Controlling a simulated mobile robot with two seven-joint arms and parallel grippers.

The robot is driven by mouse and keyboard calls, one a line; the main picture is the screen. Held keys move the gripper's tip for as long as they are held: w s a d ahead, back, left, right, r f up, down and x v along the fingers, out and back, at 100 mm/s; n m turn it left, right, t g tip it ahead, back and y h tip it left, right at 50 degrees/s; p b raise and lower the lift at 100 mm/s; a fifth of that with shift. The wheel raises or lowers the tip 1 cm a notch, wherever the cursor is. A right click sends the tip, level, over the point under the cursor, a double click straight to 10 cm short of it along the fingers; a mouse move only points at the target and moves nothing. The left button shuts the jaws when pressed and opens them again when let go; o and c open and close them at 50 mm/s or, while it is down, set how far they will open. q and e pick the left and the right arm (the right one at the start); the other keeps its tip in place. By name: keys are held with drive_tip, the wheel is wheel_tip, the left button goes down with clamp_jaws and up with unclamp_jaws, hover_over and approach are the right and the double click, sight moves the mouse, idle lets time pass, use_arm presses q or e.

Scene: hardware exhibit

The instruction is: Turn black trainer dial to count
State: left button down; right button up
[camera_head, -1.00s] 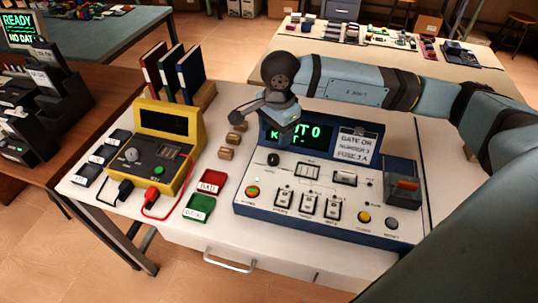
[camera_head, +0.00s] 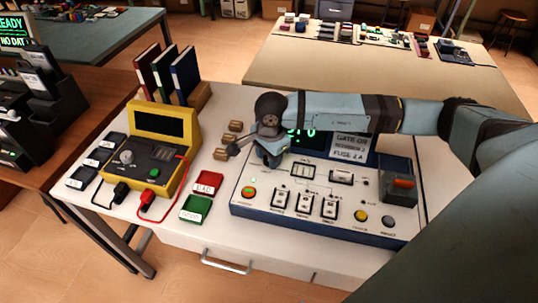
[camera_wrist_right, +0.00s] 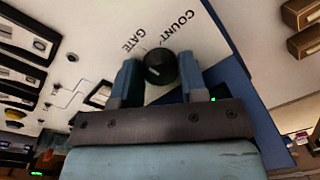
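The black trainer dial (camera_wrist_right: 160,68) is a round knob on the white face of the blue-edged trainer panel (camera_head: 240,207). In the wrist view a pale mark shows on its left side, towards the GATE label (camera_wrist_right: 130,40); the COUNT label (camera_wrist_right: 178,25) is to the upper right. My right gripper (camera_wrist_right: 158,70) is open with its two fingers on either side of the dial, with thin gaps. In the head view the right gripper (camera_head: 268,157) is low over the panel's upper left and hides the dial. My left gripper is out of view.
The trainer screen (camera_head: 302,132) is partly hidden by my arm.

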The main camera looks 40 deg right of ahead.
drive_tip(key=c, duration=0.5)
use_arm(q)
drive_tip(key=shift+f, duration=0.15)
use_arm(e)
drive_tip(key=shift+o, duration=0.2)
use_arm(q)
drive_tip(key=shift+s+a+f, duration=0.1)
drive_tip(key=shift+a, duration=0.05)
use_arm(e)
drive_tip(key=shift+m+b, duration=0.35)
drive_tip(key=shift+m, duration=0.25)
drive_tip(key=m+b, duration=0.1)
drive_tip(key=m, duration=0.3)
drive_tip(key=shift+m+b, duration=0.35)
drive_tip(key=shift+m, duration=0.05)
drive_tip(key=shift+w+m, duration=0.1)
drive_tip(key=shift+m, duration=0.8)
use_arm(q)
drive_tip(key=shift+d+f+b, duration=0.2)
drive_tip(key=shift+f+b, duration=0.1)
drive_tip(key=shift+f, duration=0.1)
use_arm(e)
drive_tip(key=shift+m, duration=0.6)
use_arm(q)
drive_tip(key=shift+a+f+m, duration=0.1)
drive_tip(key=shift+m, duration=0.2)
